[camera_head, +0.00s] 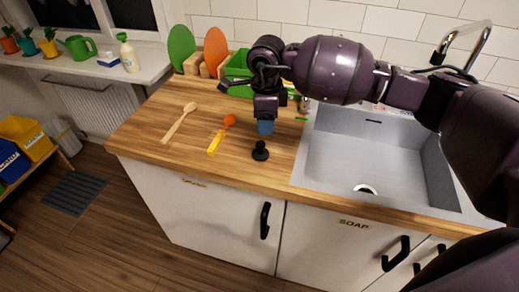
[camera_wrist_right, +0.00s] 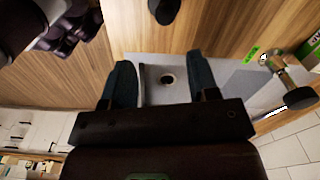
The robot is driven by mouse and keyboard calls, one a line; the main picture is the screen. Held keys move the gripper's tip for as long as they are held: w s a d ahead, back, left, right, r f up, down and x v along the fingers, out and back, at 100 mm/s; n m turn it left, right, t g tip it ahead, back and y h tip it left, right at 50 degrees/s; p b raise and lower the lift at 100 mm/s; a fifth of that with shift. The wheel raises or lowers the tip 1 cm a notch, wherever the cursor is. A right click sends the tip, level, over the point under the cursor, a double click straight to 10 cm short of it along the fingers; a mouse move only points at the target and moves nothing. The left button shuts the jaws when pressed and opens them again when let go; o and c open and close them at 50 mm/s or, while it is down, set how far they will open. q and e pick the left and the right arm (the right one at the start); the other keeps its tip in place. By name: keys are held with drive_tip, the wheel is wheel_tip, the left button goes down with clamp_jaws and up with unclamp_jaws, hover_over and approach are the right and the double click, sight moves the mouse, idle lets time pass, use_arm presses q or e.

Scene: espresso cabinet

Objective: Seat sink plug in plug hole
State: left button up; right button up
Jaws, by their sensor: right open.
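The black sink plug (camera_head: 260,151) stands on the wooden counter, left of the grey sink (camera_head: 335,150). It also shows at the top edge of the right wrist view (camera_wrist_right: 164,9), partly cut off. The plug hole (camera_head: 366,189) is in the sink floor, near the front; the right wrist view shows it as a dark round opening (camera_wrist_right: 167,79). My right gripper (camera_head: 266,128) points down just above and behind the plug in the head view. Its blue fingers (camera_wrist_right: 158,62) are apart with nothing between them. My left gripper is not in view.
A wooden spoon (camera_head: 180,122) and an orange and yellow utensil (camera_head: 220,136) lie left of the plug. A curved tap (camera_head: 466,40) rises behind the sink. The counter's front left is clear.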

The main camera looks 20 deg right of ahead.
sight(261, 143)
drive_tip(key=f, duration=0.5)
drive_tip(key=shift+w+a+f, duration=0.15)
drive_tip(key=shift+w+f, duration=0.1)
drive_tip(key=shift+f, duration=0.15)
drive_tip(key=f, duration=0.3)
drive_tip(key=f+p, duration=0.1)
drive_tip(key=shift+w+a+f, duration=0.25)
drive_tip(key=shift+w+f, duration=0.15)
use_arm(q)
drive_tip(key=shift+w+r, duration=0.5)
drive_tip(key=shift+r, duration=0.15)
use_arm(e)
drive_tip(key=c, duration=0.9)
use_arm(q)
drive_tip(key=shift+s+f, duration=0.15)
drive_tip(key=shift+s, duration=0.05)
use_arm(e)
drive_tip(key=shift+c, duration=0.5)
drive_tip(key=shift+r, duration=0.15)
